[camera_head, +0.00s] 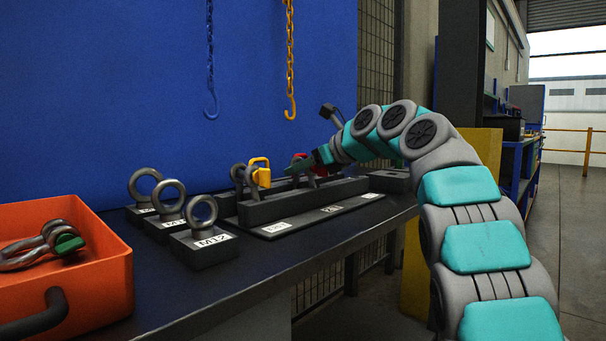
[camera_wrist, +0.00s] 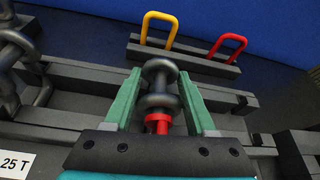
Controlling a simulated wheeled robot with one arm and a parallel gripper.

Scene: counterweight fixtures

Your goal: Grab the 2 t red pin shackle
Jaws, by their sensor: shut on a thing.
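The red pin shackle shows in the wrist view as a dark grey body (camera_wrist: 160,76) with a red pin end (camera_wrist: 158,122) toward the camera. It is over a dark rack (camera_wrist: 85,84); I cannot tell whether it still rests in it. My gripper (camera_wrist: 160,82) has its two green fingers on either side of the shackle, shut on it. In the head view my gripper (camera_head: 321,156) is low over the right part of the rack (camera_head: 290,204) and partly hides the shackle. A pale label (camera_wrist: 14,164) at the lower left of the wrist view reads "25 T" and is cut off.
Other grey shackles (camera_wrist: 12,50) stand left along the rack. Behind it a block holds a yellow loop (camera_wrist: 159,17) and a red loop (camera_wrist: 229,40). Eye bolts (camera_head: 202,210) and an orange bin (camera_head: 90,285) are at left. Hooks on chains (camera_head: 290,105) hang above.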

